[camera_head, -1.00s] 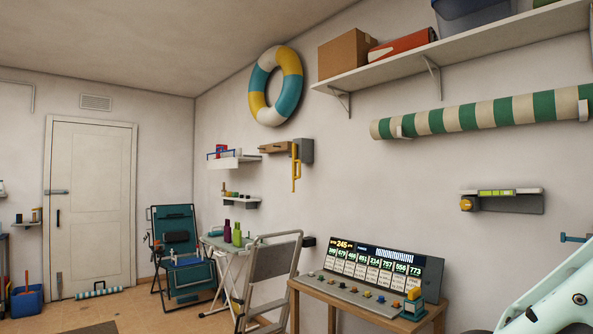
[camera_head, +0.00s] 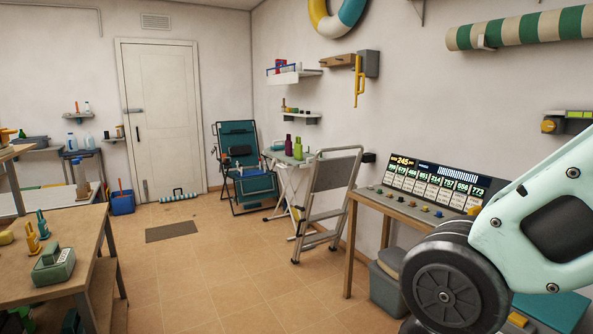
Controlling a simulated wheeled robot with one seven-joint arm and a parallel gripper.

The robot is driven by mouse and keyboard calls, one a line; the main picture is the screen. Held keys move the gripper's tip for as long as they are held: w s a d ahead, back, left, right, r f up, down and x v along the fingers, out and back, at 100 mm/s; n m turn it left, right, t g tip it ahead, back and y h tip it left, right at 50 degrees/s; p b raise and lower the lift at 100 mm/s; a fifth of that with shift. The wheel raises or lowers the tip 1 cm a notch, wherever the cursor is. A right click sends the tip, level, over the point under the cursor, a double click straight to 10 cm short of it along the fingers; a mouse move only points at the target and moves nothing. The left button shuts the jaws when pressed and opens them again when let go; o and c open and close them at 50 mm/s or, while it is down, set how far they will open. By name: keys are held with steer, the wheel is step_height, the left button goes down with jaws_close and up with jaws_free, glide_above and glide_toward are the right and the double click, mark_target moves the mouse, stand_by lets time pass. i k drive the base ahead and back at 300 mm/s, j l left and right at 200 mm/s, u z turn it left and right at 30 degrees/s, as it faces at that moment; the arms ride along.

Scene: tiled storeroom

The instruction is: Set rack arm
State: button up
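A wall bracket with a yellow arm (camera_head: 359,82) hangs on the right-hand wall, beside a grey mounting block (camera_head: 370,63). The yellow arm points downward. I cannot tell for sure whether this is the rack arm. A brown wooden bar (camera_head: 338,61) sits on the wall just left of it. Part of my own arm fills the right of the view, well in front of the wall. My gripper is out of the view.
A folding stepladder (camera_head: 327,204) and a bench with a lit display panel (camera_head: 428,180) stand along the right wall. A wooden table (camera_head: 88,245) is at left. Tiled floor (camera_head: 215,262) between them is clear, apart from a dark mat (camera_head: 171,231).

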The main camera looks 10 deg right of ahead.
mark_target(358, 91)
steer(key=i+j, duration=0.15)
steer(key=i, duration=3.7)
steer(key=l+z, duration=0.05)
steer(key=l, duration=0.1)
